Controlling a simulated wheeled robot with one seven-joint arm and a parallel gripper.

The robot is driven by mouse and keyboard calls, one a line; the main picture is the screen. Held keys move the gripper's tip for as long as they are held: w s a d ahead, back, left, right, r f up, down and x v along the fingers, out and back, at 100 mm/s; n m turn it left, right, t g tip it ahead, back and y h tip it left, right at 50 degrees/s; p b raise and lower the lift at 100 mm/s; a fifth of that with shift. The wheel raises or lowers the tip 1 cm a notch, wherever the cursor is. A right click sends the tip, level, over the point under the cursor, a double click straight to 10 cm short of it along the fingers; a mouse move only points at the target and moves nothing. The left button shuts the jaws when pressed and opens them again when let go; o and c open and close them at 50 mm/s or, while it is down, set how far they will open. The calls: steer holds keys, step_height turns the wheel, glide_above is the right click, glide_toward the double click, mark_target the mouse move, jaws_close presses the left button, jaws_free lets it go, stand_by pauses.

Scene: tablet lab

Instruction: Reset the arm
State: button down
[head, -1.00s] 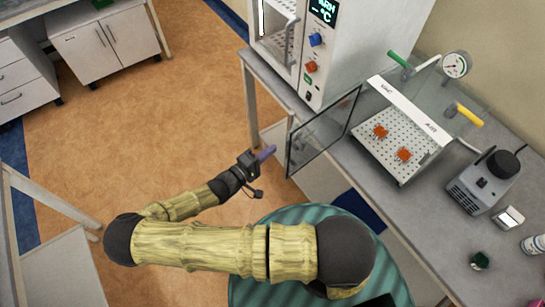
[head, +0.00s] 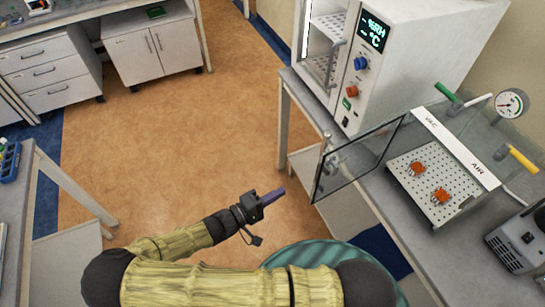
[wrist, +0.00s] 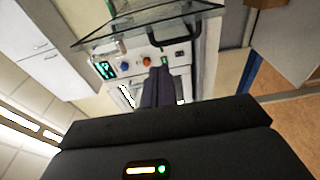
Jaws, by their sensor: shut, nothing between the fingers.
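My gripper (head: 272,196) is shut and empty, its purple fingers together, held over the open floor to the left of the glass door. In the wrist view my gripper (wrist: 160,75) points toward the white oven-like cabinet, with the fingers close together. My arm is bent, running from the bottom right to the left and then back toward the middle of the head view.
The open glass door (head: 356,160) stands just right of my gripper. Behind it are the white cabinet (head: 408,65) and a perforated tray (head: 407,172) with two orange pieces on the right bench. Drawers (head: 48,70) stand far left. The brown floor between is free.

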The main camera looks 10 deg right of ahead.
steer(key=m+g+y+b, duration=0.2)
steer(key=m+g+y, duration=0.3)
steer(key=y, duration=1.1)
glide_toward(317, 170)
step_height(317, 170, down, 3)
steer(key=s+a, duration=0.2)
steer(key=shift+w+d+f, duration=0.1)
steer(key=shift+d, duration=0.1)
